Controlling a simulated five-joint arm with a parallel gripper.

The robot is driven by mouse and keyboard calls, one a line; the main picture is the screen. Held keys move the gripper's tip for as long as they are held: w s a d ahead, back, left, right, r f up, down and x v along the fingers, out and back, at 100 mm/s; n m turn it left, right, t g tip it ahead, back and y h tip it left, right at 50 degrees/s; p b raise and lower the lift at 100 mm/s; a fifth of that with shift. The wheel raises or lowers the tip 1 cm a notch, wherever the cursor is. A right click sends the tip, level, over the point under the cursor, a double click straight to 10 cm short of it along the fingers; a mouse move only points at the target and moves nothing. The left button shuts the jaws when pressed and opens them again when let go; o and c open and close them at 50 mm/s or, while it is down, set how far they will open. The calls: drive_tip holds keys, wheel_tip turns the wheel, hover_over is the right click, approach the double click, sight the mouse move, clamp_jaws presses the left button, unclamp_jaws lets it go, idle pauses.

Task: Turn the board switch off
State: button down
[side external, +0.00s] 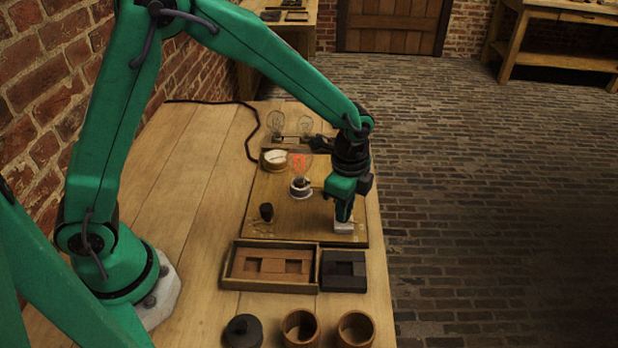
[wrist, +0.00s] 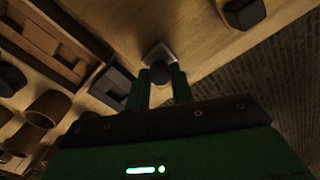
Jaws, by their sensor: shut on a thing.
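The board (side external: 285,215) lies flat on the bench, with a glass bulb (side external: 300,168) glowing orange-red in a white-ringed socket. The switch has a pale base (side external: 344,227) at the board's near right corner. My gripper (side external: 343,213) points down onto it. In the wrist view my gripper (wrist: 164,82) is shut on the dark switch knob (wrist: 174,74), which sits between the fingertips above the pale base (wrist: 159,54). The fingers hide part of the knob, so its exact position is unclear.
A round white-faced gauge (side external: 275,159) and clear bulbs (side external: 276,122) are at the back. A wooden tray (side external: 228,270), a dark slotted block (side external: 344,283) and brown jars (side external: 300,335) stand nearer. Bench left of the board is clear.

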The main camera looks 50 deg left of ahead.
drive_tip(key=shift+n, duration=1.7)
drive_tip(key=shift+r, duration=0.1)
drive_tip(key=c, duration=1.2)
unclamp_jaws()
drive_tip(key=shift+r, duration=3.85)
